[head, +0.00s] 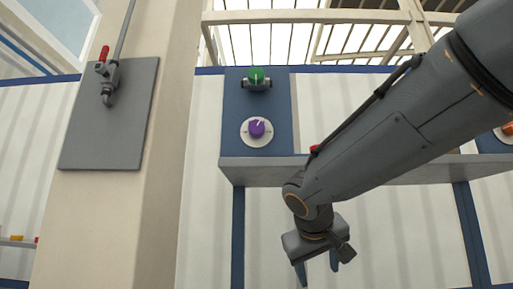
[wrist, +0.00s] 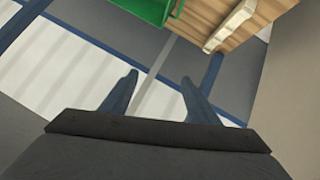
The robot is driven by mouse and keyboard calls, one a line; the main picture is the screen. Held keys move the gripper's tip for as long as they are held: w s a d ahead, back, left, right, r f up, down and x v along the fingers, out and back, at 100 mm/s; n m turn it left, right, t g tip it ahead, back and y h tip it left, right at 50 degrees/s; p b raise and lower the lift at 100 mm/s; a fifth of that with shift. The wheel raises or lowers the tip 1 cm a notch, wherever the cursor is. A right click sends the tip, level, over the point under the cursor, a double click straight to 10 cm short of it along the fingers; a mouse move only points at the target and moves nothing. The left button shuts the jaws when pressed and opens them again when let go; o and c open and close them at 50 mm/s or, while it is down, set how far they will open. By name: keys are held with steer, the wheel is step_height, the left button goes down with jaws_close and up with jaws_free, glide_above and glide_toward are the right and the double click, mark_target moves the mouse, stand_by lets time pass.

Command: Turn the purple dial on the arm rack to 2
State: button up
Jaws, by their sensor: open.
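The purple dial (head: 257,128) sits on a round white plate on a blue panel (head: 233,105), above the left part of a grey shelf. A pale pointer mark on the dial points up and slightly right; the scale around it is too small to read. My gripper (head: 318,272) hangs below the shelf, lower and to the right of the dial, pointing down. Its two fingers are apart with nothing between them. In the wrist view my gripper (wrist: 160,82) is also open and empty, and the dial does not show there.
A green knob (head: 257,76) is above the dial on the same panel. The grey shelf (head: 270,171) juts out below the dial. A beige pillar with a grey plate (head: 110,120) and pipe valve stands left. The wrist view shows a green container (wrist: 148,9) and a wooden surface (wrist: 232,30).

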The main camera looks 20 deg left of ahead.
steer(key=s+a+r+t+y, duration=0.15)
steer(key=a+r, duration=0.25)
steer(key=r, duration=0.5)
steer(key=s+a+r+t+y, duration=0.1)
steer(key=a+r+t, duration=0.1)
steer(key=a+r, duration=0.5)
steer(key=t+y, duration=0.2)
steer(key=t, duration=0.2)
glide_toward(256, 127)
steer(key=shift+h, duration=0.25)
steer(key=p+x, duration=0.2)
steer(key=x, duration=0.6)
steer(key=shift+w+a+r, duration=0.1)
steer(key=shift+r, duration=0.05)
steer(key=shift+c, duration=0.2)
steer(key=c, duration=1)
